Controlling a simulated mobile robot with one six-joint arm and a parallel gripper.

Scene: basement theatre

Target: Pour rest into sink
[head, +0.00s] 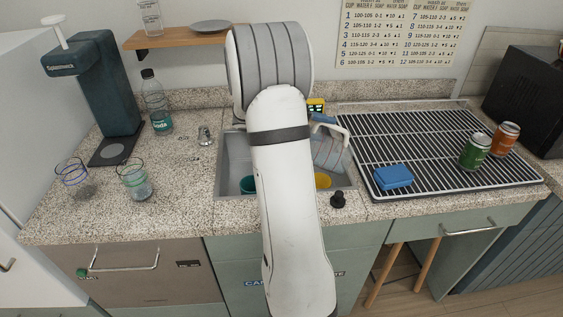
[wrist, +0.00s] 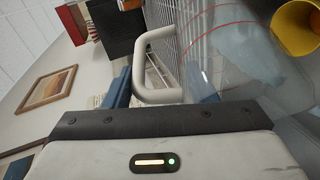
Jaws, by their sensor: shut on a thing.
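The grey sink (head: 232,160) is set in the speckled counter, its middle hidden by my white arm. A clear jug (head: 330,153) with a pale handle (head: 341,129) is over the sink's right part, tilted. My gripper (head: 324,118), mostly hidden behind my arm, shows a blue finger by the handle. My gripper is shut on the jug. I cannot tell how much liquid is in it.
In the sink are a teal cup (head: 248,185) and a yellow cup (head: 322,180). Two glasses (head: 135,180) and a soda bottle (head: 157,104) stand left. A drying rack (head: 440,135) at right holds a blue sponge (head: 393,177) and two cans (head: 476,151). A black stopper (head: 338,200) is at the front edge.

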